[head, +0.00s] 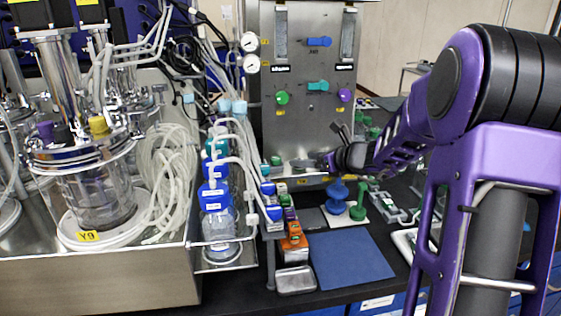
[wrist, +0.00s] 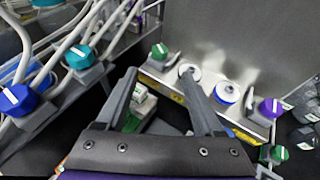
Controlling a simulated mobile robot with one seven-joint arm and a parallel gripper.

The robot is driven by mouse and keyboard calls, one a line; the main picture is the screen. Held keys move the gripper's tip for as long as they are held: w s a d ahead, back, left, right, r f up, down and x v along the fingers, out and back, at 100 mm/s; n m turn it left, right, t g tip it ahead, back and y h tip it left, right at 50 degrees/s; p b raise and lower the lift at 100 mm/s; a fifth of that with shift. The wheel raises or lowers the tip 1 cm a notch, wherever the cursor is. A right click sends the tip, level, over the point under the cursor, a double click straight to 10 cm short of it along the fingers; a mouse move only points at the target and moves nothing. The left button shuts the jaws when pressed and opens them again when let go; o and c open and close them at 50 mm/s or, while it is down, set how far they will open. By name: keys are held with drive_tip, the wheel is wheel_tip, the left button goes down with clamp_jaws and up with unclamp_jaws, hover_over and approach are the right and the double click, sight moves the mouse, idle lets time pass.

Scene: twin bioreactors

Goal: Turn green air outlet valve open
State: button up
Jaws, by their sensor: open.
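My gripper (head: 326,163) is in front of the lower part of the steel panel in the head view. In the wrist view my gripper (wrist: 159,76) is open, its two fingers wide apart, with nothing held between them. A green knob with a white mark (wrist: 160,52) sits on a ledge at the panel's foot, just beyond and between the fingertips, apart from them. A second green knob (wrist: 279,153) is at the lower right. I cannot tell which is the air outlet valve.
A teal-capped valve (wrist: 80,57) and a blue-capped valve (wrist: 18,100) with white tubes stand at the left. A purple knob (wrist: 270,107) is at the right. A blue mat (head: 350,262) lies clear on the bench. The glass vessel (head: 100,195) stands far left.

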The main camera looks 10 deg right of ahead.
sight(278, 159)
drive_tip(key=x, duration=1.1)
drive_tip(key=shift+w+a+f, duration=0.1)
drive_tip(key=shift+a, duration=0.05)
clamp_jaws()
